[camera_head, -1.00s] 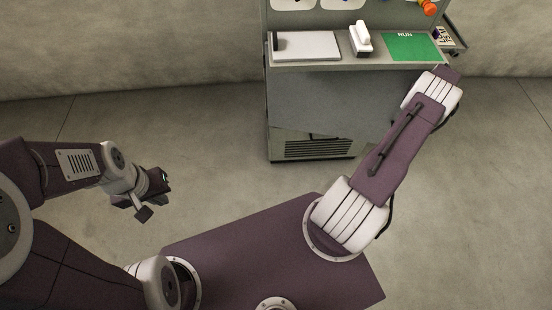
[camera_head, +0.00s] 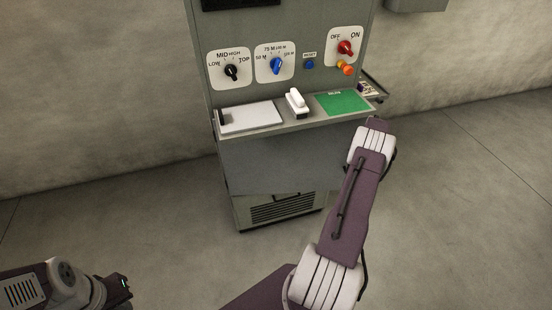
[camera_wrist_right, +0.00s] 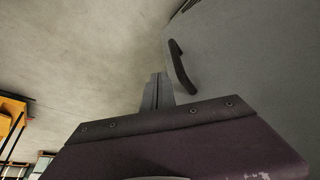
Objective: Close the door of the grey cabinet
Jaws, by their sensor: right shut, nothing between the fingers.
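The grey cabinet (camera_head: 222,122) stands ahead in the head view. Its door (camera_head: 275,163) is a plain grey panel below the shelf, and its lower edge is slanted against the base, so it appears swung open. In the right wrist view a grey panel, seemingly the door (camera_wrist_right: 245,60), fills the right side and carries a black bar handle (camera_wrist_right: 181,68). My right gripper (camera_wrist_right: 158,78) is shut and empty, with its fingertips left of the handle and apart from it in the picture. The head view hides it behind my arm. My left gripper (camera_head: 118,290) is partly visible at the lower left.
A shelf with a white sheet (camera_head: 250,117), a white-handled object (camera_head: 297,103) and a green RUN panel (camera_head: 342,103) juts out above the door. Knobs and an orange button (camera_head: 347,69) sit above. Bare floor (camera_head: 450,220) lies on both sides.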

